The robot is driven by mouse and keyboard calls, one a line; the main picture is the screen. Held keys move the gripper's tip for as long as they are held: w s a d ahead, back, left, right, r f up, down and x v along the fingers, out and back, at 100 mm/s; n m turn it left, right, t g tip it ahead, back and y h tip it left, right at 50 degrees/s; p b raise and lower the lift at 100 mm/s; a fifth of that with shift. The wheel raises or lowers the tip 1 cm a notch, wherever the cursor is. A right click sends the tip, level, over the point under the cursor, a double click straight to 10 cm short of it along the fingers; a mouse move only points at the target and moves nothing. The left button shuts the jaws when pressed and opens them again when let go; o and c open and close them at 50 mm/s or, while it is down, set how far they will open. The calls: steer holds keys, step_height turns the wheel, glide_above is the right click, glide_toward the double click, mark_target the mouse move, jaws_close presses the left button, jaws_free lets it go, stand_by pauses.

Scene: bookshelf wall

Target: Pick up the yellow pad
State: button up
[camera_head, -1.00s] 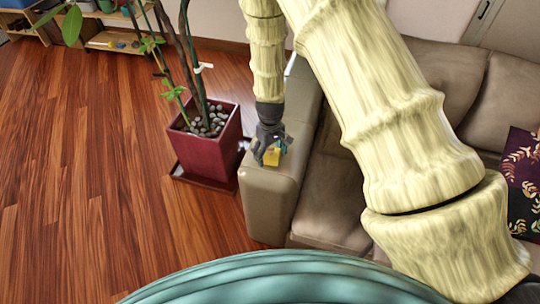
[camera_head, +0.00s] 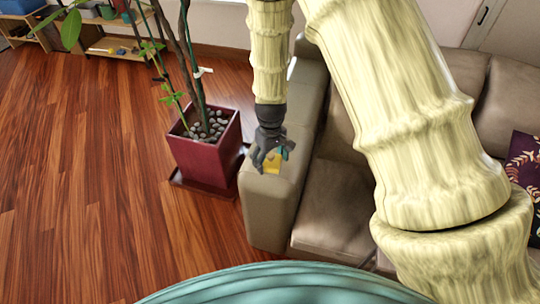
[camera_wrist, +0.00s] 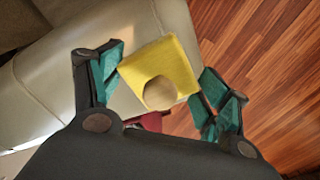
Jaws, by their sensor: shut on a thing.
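The yellow pad (camera_wrist: 170,62) is a flat yellow square between my gripper's teal-lined fingers in the wrist view. A round beige thing (camera_wrist: 160,93) shows against its near part. My gripper (camera_wrist: 160,85) is shut on the pad, with a finger at its left and right edges. In the head view my gripper (camera_head: 268,166) is over the end of the sofa's armrest (camera_head: 268,205), and the pad (camera_head: 273,163) shows partly behind its dark fingers. I cannot tell whether the pad touches the armrest.
A red planter (camera_head: 208,150) with a plant and stones stands left of the armrest. Sofa seats (camera_head: 335,200) lie to the right, with a dark patterned cushion (camera_head: 524,165) beyond. Wooden floor (camera_head: 90,180) is open at the left. A low shelf (camera_head: 110,45) stands at the back left.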

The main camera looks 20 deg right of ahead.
steer(key=s+a+r+b, duration=0.1)
steer(key=s+a+b, duration=0.1)
steer(key=s, duration=0.9)
steer(key=shift+s+a, duration=0.4)
steer(key=shift+a, duration=0.25)
steer(key=shift+r, duration=0.1)
